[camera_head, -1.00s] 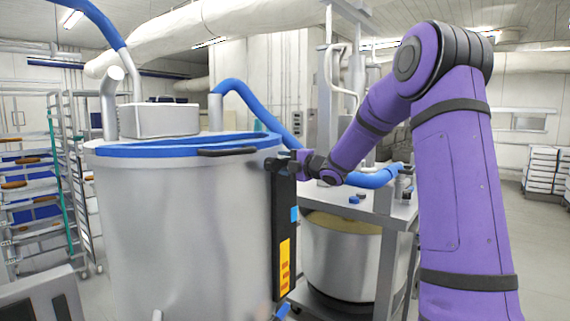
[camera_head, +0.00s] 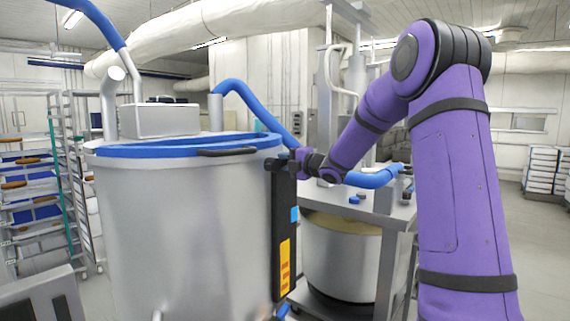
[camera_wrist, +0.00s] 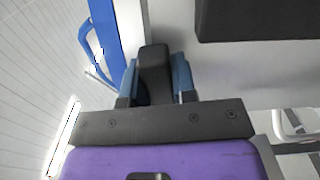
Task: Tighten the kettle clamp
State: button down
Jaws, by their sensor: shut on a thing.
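The large steel kettle (camera_head: 180,230) stands at left centre in the head view, with a blue rim and a black handle (camera_head: 228,151) at the front of its lid. A dark clamp piece sits at the kettle's upper right edge, mostly hidden by my gripper (camera_head: 279,164) in the head view. In the wrist view the black clamp knob (camera_wrist: 155,68) stands between the two blue-grey fingers of my gripper (camera_wrist: 157,80). The fingers are shut on it, one on each side. The knob's far end and its joint to the kettle are hard to make out.
A black control panel (camera_head: 285,240) with a yellow label runs down the kettle's right side, just below my gripper. A steel table (camera_head: 395,208) with blue caps and a second vessel (camera_head: 340,258) stand to the right. A tray rack (camera_head: 65,180) stands at the left.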

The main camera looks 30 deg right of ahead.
aim_at(266, 146)
jog(key=n, duration=0.1)
jog(key=r+n, duration=0.2)
jog(key=n, duration=0.1)
jog(key=shift+s+a, duration=0.1)
jog(key=shift+a, duration=0.2)
jog(key=n, duration=0.1)
jog(key=a+r+n, duration=0.1)
jog(key=n, duration=0.2)
jog(key=shift+s+a+r+n, duration=0.15)
jog(key=shift+s+r+n, duration=0.15)
jog(key=shift+n, duration=0.1)
jog(key=n, duration=0.1)
jog(key=a+n, duration=0.1)
jog(key=n, duration=0.1)
jog(key=r+n, duration=0.1)
jog(key=shift+s+a, duration=0.3)
jog(key=shift+a, duration=0.05)
jog(key=shift+s+a+r+n, duration=0.1)
jog(key=shift+a+n, duration=0.15)
jog(key=shift+n, duration=0.45)
jog(key=shift+s+a+f+n, duration=0.1)
jog(key=shift+a+n, duration=0.2)
jog(key=shift+n, duration=0.4)
jog(key=shift+s+a+r+n, duration=0.1)
jog(key=shift+a+n, duration=0.15)
jog(key=shift+n, duration=0.45)
jog(key=c, duration=0.9)
grip_release()
jog(key=shift+s, duration=0.1)
